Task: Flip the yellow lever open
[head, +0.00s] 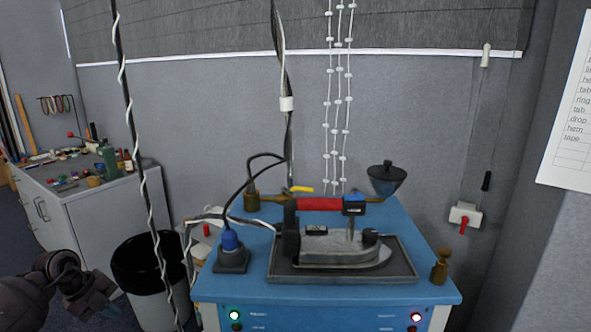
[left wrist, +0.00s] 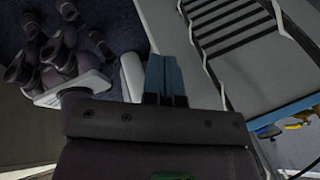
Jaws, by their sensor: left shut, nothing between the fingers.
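The small yellow lever (head: 301,189) sits at the back of the blue-topped bench (head: 425,283), beside brass fittings and behind the red-handled iron. It lies roughly level. My left gripper (head: 100,304) is at the lower left of the head view, left of the black bin and well apart from the lever. Its blue-grey fingers (left wrist: 166,78) are shut and empty in the left wrist view. A small yellow part (left wrist: 298,126) shows at that view's right edge; I cannot tell whether it is the lever. My right gripper is not in view.
The iron (head: 340,247) rests in a dark tray mid-bench. A blue plug with a black cable (head: 231,243) stands at its left. A brass weight (head: 440,266) stands at the right corner. A black bin (head: 140,262) and a wrapped vertical cable (head: 142,180) stand between my left gripper and the bench.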

